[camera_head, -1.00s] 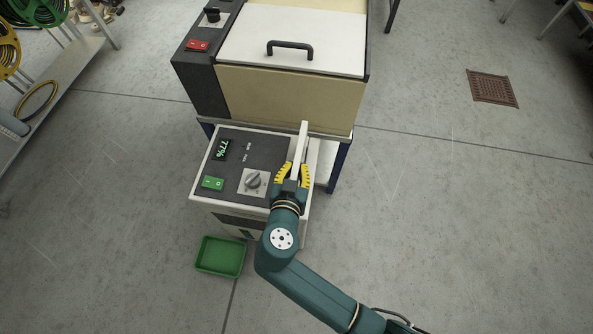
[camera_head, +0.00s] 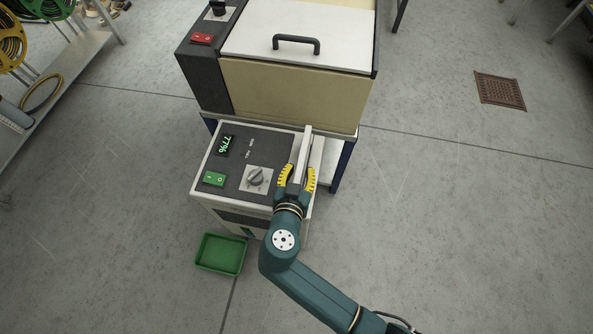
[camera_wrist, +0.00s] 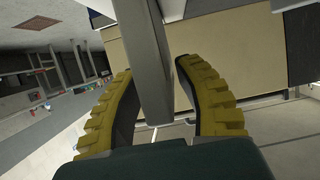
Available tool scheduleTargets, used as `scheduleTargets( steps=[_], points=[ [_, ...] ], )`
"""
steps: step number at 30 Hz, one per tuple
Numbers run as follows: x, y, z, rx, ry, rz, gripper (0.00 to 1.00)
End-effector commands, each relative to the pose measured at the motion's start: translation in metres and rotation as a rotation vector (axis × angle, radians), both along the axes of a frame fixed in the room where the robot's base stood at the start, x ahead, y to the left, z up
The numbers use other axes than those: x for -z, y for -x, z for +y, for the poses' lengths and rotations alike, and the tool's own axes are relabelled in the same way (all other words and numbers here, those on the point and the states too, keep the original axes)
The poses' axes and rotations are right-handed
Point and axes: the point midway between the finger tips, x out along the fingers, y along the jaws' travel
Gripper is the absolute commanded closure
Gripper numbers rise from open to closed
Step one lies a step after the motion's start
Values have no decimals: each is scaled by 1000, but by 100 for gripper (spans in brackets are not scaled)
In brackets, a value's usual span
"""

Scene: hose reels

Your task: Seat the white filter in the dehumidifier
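The white filter (camera_head: 303,150), a long pale slab, stands on edge at the right side of the dehumidifier (camera_head: 240,150). The dehumidifier is a pale cabinet with a dark top panel, 77% display, green switch and grey knob. My gripper (camera_head: 298,174) has its yellow fingers on either side of the filter's near end. In the wrist view the filter (camera_wrist: 150,55) runs between the fingers, with a gap visible at the right finger, so the gripper looks slightly open around it. How deep the filter sits is hidden.
A beige machine with a white handled lid (camera_head: 295,40) stands directly behind the dehumidifier. A green tray (camera_head: 221,254) lies on the floor in front. A rack with reels (camera_head: 45,75) is at the left. The floor to the right is clear, with a drain grate (camera_head: 499,90).

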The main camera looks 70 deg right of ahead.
Motion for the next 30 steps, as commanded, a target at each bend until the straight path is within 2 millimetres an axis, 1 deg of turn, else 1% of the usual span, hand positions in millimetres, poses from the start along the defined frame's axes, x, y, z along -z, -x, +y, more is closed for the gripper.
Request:
scheduleTargets(
  steps=[5,9,12,15,19,27,29,30],
  points=[
    [-19,1,33,-8,-1,2,66],
    [-33,4,67,-10,0,1,66],
    [-40,6,88,-8,0,1,66],
    [-45,8,102,-5,0,0,66],
    [-47,9,110,-2,0,0,66],
    [-46,8,111,-2,-2,-2,66],
    [-51,-1,112,-28,-27,-11,66],
    [-59,-16,114,-70,-62,-24,66]
  ],
)
